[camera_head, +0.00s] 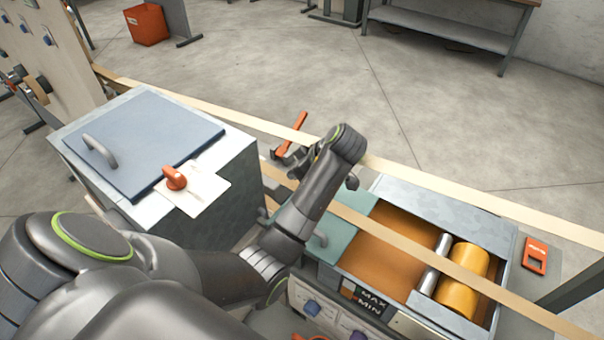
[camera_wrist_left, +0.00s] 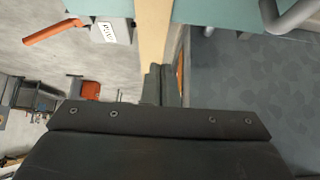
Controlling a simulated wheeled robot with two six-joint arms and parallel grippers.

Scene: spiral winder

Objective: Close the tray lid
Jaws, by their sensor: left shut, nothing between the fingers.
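The tray (camera_head: 480,212) is a grey box at right with an orange-brown interior. Its teal lid (camera_head: 351,225) lies over the left part, so the right part is open and shows a yellow roller (camera_head: 462,277) and a steel roller (camera_head: 434,263). The lid's grey handle (camera_head: 319,238) is partly behind my left arm. The lid (camera_wrist_left: 222,10) and a grey handle (camera_wrist_left: 284,18) also show in the left wrist view. My right gripper is out of view.
Tan strips (camera_head: 420,178) run across the tray and past my left arm. An orange lever (camera_head: 291,132) stands near my left gripper. A grey box with a blue-grey cover (camera_head: 150,135) and a red knob (camera_head: 174,178) is at left. Open floor lies behind.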

